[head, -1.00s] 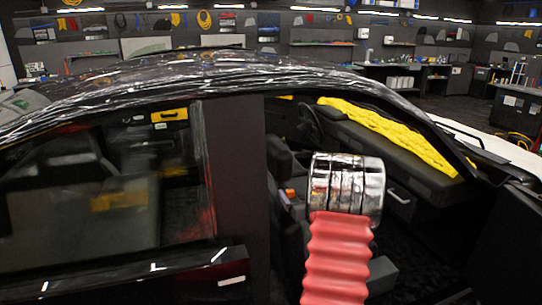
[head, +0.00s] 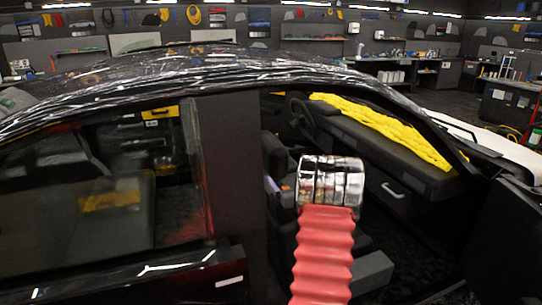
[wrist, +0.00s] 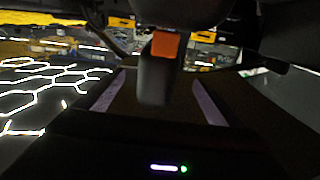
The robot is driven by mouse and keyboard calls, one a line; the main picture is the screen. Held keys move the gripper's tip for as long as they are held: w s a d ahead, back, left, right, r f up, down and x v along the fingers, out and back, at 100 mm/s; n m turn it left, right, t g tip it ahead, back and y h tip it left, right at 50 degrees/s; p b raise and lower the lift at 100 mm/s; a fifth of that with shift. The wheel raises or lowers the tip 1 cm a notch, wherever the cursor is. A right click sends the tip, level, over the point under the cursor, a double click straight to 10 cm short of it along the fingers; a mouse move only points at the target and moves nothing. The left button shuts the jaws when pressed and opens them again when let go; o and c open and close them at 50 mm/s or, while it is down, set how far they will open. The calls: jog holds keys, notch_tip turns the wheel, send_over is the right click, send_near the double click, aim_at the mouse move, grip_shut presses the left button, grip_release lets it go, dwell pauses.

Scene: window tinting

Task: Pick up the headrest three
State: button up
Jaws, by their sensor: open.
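My gripper (wrist: 161,78) shows in the wrist view as two pale lavender strips, apart from each other, above a dark body with a small light. A dark upright piece with an orange top (wrist: 166,45) shows between and beyond the strips; I cannot tell whether it is touched. In the head view, my red ribbed arm and chrome wrist reach into the car's front opening, and the fingers are not clear there. A dark seat top (head: 275,152) stands left of the wrist. I cannot tell which shape is headrest three.
The black car (head: 225,110) has a dark pillar and a rear side window (head: 110,190) to the left. A yellow quilted cover (head: 380,130) lies along the dashboard. A grey door panel stands at right. Workbenches line the back wall.

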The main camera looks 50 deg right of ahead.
aim_at(281, 172)
jog(key=shift+x, duration=2.25)
jog(key=shift+x, duration=2.65)
jog(key=shift+s+d+r, duration=0.1)
jog(key=shift+c, duration=0.5)
jog(key=c, duration=1.5)
jog(key=shift+r, duration=0.15)
